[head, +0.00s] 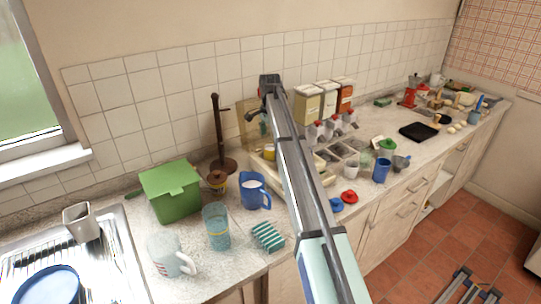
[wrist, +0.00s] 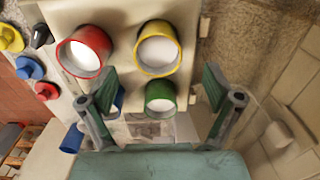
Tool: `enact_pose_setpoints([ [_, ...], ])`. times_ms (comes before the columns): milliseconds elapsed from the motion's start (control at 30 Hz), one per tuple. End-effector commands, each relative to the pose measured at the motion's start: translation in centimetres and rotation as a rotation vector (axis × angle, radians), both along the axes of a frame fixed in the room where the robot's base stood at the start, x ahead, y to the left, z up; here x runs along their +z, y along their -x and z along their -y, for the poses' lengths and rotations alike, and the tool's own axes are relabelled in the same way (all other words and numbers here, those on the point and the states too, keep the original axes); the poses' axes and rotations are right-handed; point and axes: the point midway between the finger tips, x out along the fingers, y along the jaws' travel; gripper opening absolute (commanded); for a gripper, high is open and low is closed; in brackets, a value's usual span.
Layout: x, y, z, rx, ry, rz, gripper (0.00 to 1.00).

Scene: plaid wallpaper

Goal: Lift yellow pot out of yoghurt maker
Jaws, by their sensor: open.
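The yellow pot (wrist: 174,68) stands upright with pale contents in the cream yoghurt maker (wrist: 118,16) in the wrist view. Its yellow side also shows left of my arm in the head view (head: 269,153). A red pot (wrist: 65,60) is left of it and a green pot (wrist: 160,106) is below it in the wrist view. A blue pot (wrist: 118,97) is partly hidden behind my left finger. My gripper (wrist: 160,78) is open and empty, its fingers pointing toward the pots. The green pot appears between the fingers, with the yellow pot just beyond the tips.
Yellow (wrist: 10,38), blue (wrist: 28,68) and red (wrist: 46,91) lids lie beside the maker. A blue jug (head: 253,192), a brown stand (head: 219,130) and a green box (head: 170,192) are left of my arm. Tall cartons (head: 307,104) stand behind, near the tiled wall.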

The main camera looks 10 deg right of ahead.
Motion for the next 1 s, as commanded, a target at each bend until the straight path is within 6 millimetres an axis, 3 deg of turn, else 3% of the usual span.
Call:
enact_pose_setpoints([
  [167, -0.9, 0.2, 0.1, 0.000, 0.000, -0.002, 0.90],
  [500, -4.9, 0.3, 0.2, 0.000, 0.000, -0.001, 0.90],
  [733, -5.2, 0.2, 0.2, 0.000, 0.000, 0.000, 0.90],
  [767, -5.2, 0.2, 0.2, 0.000, 0.000, 0.000, 0.83],
  [933, -5.2, 0.2, 0.2, 0.000, 0.000, 0.000, 0.23],
  [967, -5.2, 0.2, 0.2, 0.000, 0.000, 0.000, 0.14],
  [1000, -5.2, 0.3, 0.2, 0.000, 0.000, 0.000, 0.14],
])
